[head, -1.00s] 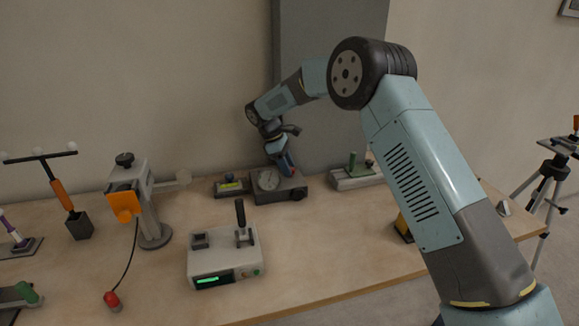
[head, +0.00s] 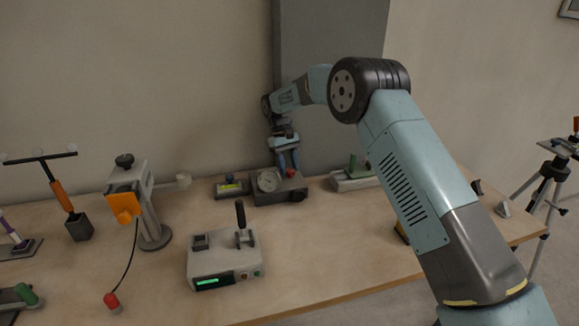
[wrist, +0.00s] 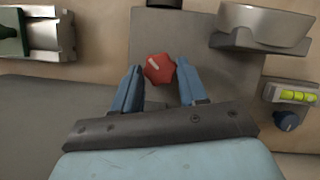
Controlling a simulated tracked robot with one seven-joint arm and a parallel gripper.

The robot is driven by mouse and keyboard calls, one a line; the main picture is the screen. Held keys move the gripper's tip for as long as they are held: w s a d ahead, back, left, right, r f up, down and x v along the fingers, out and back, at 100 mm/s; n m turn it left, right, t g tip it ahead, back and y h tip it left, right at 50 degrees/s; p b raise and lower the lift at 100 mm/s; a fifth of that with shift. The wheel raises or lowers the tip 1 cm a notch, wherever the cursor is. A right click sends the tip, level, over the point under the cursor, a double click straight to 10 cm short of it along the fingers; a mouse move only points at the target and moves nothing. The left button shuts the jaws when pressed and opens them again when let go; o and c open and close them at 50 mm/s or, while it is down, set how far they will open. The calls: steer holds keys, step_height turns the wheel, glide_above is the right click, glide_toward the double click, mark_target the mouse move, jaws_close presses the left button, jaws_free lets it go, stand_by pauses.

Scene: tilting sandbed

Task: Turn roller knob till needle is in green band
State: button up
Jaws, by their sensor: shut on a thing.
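A red lobed knob (wrist: 159,68) with a pale mark sits on the grey base block (wrist: 165,35), between my fingertips in the wrist view. My gripper (wrist: 158,75) is shut on it, with a blue finger on either side. In the head view my gripper (head: 289,163) points down over the right part of the base block (head: 262,198). The round dial gauge (head: 268,181) stands on the left part of the block. It shows from the side in the wrist view (wrist: 263,27). Its needle and green band are too small to make out.
A small spirit level unit (head: 231,187) with a blue knob stands left of the block. A green-handled fixture (head: 354,175) stands to the right. A grey box with a lever (head: 224,259) stands in front. A dark knob (head: 298,195) sticks out of the block's front.

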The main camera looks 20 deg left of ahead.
steer(key=shift+w+d+m, duration=0.3)
steer(key=shift+d+m, duration=0.05)
steer(key=shift+m, duration=0.25)
steer(key=o, duration=1)
steer(key=shift+s+a, duration=0.15)
steer(key=shift+o, duration=0.2)
steer(key=v, duration=0.7)
steer(key=shift+w+r, duration=0.15)
steer(key=shift+w, duration=0.05)
